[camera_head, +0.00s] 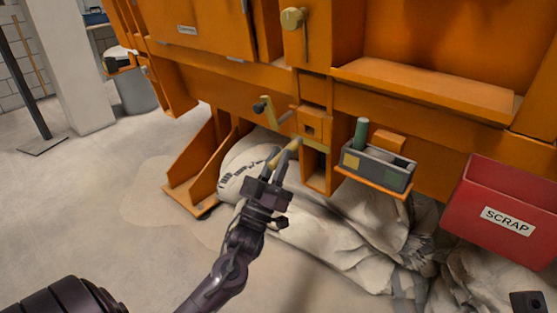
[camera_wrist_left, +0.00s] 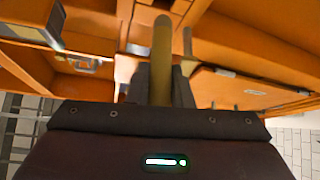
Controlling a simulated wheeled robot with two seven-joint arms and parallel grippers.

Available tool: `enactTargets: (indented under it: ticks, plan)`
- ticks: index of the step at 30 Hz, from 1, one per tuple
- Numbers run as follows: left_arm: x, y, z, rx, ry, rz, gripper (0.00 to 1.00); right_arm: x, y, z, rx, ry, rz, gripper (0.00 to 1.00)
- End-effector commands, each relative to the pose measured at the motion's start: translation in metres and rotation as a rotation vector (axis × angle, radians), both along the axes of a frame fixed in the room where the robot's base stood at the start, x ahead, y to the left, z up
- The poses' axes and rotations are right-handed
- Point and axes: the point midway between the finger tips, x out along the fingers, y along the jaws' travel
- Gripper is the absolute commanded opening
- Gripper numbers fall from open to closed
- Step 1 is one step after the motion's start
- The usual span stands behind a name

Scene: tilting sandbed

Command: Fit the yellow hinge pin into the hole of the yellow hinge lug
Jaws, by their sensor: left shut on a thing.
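My left gripper (camera_head: 279,165) is shut on the yellow hinge pin (camera_head: 290,149), in front of the orange frame. In the left wrist view the pin (camera_wrist_left: 161,60) stands up between the fingers of my left gripper (camera_wrist_left: 159,86), its far end pointing to the frame. A block with a dark square opening (camera_head: 311,127) is just above and right of the pin, with a yellowish strip (camera_head: 309,143) under it. I cannot tell for certain which part is the yellow hinge lug. The pin appears apart from the block. My right gripper is not in view.
A grey tray (camera_head: 376,174) with a green cylinder (camera_head: 361,131) sits on a shelf to the right. A red scrap bin (camera_head: 500,205) stands farther right. A crank handle (camera_head: 268,108) juts out left of the block. Pale sacks (camera_head: 335,230) lie below.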

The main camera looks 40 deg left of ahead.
Motion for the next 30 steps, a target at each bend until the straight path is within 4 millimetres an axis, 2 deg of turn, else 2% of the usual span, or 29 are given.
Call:
enactTargets:
  ticks: [2,12,30]
  plan:
    - [0.002,0.0,0.002,-0.001,-0.004,0.0,0.0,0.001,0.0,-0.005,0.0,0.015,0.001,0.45]
    - [0.022,-0.002,0.005,-0.008,-0.004,-0.001,0.0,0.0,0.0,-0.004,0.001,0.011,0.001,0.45]
    - [0.023,-0.002,0.006,-0.008,-0.002,-0.001,0.0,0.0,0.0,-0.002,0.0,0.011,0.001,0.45]
